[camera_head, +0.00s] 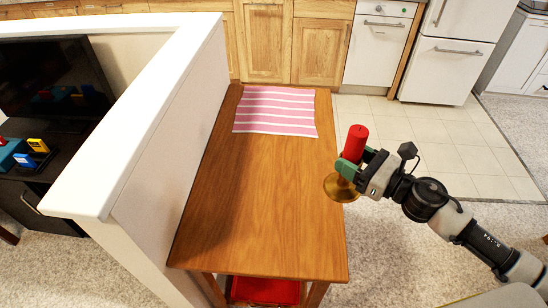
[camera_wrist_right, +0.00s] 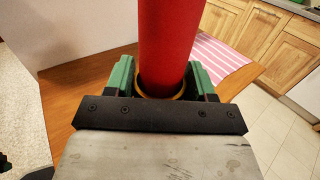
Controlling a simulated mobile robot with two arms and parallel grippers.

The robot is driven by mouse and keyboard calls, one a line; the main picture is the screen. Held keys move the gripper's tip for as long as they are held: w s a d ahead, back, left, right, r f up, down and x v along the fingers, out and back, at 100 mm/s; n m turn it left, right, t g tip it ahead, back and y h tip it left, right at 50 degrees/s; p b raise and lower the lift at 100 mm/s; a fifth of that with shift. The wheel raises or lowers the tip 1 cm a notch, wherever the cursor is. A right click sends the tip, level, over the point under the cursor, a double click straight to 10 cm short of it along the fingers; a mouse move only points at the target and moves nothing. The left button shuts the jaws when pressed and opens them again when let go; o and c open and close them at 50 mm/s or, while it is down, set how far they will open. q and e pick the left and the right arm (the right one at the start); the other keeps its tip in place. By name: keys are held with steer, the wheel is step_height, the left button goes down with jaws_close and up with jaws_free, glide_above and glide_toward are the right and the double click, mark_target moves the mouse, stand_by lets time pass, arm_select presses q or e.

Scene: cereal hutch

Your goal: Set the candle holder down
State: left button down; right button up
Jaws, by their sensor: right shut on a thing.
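The candle holder is brass-coloured with a round base (camera_head: 341,188) and carries a red candle (camera_head: 355,143). My right gripper (camera_head: 352,167) is shut on the candle holder, just below the candle. The holder is upright or slightly tilted at the right edge of the wooden table (camera_head: 262,190); I cannot tell whether its base touches the top. In the right wrist view the red candle (camera_wrist_right: 169,45) stands between the green fingers, with the holder's brass rim (camera_wrist_right: 161,97) around its foot. My left gripper is not in view.
A pink striped cloth (camera_head: 275,110) lies at the table's far end. A white half wall (camera_head: 150,110) borders the table's left side. A red item (camera_head: 265,290) sits below the near end. The middle and near part of the tabletop are clear.

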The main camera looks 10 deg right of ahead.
steer(key=shift+w+a, duration=0.25)
steer(key=shift+w, duration=0.05)
steer(key=w+a+f+p, duration=0.1)
steer(key=w+a+f, duration=0.3)
steer(key=a+f, duration=0.6)
steer(key=shift+a+f+p, duration=0.15)
steer(key=shift+f+p, duration=0.25)
steer(key=o, duration=1.4)
steer(key=shift+f, duration=0.1)
